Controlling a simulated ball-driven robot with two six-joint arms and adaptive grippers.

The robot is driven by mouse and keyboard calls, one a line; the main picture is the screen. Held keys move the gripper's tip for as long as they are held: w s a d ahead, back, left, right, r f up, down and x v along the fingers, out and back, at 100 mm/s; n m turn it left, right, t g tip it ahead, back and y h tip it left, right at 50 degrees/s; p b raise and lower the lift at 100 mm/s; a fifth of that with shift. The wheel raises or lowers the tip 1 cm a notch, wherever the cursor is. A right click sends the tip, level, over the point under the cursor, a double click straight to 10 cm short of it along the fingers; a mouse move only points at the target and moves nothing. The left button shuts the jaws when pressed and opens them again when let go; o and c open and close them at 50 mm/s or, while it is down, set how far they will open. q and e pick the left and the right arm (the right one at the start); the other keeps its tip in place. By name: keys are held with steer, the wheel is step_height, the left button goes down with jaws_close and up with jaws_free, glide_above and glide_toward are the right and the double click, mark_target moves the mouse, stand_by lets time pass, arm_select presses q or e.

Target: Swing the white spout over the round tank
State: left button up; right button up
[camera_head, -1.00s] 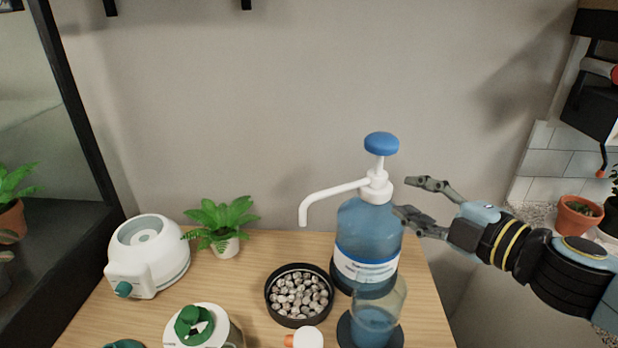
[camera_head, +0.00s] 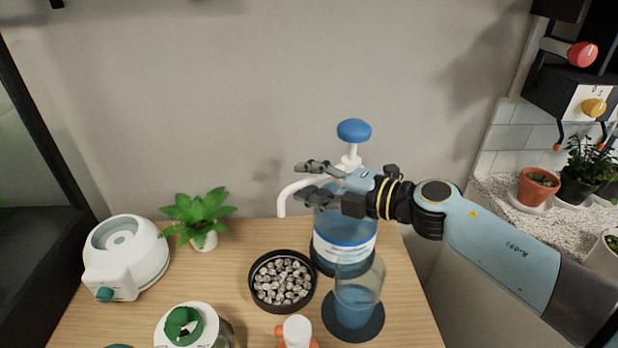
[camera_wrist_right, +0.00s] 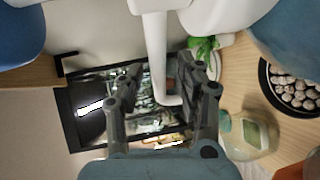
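The white spout (camera_head: 290,194) curves left and down from the blue-topped pump on a blue bottle (camera_head: 345,245). In the right wrist view the spout (camera_wrist_right: 155,50) runs down between my fingers, bent at its end. My right gripper (camera_head: 305,181) is open around the spout, with a finger on either side (camera_wrist_right: 163,88); contact is unclear. A clear round vessel with blue liquid (camera_head: 357,300) stands in front of the bottle. A rounded white appliance (camera_head: 128,262) with a hollow top stands at the left. Which is the round tank is unclear. My left gripper is not in view.
A black bowl of pebbles (camera_head: 253,290) sits left of the bottle. A small potted plant (camera_head: 198,215) stands behind it. A green-capped container (camera_head: 185,325) and a white-capped bottle (camera_head: 297,330) stand at the front. The wall is close behind.

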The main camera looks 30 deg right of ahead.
steer(key=shift+w, duration=0.15)
jaws_close()
stand_by(0.4)
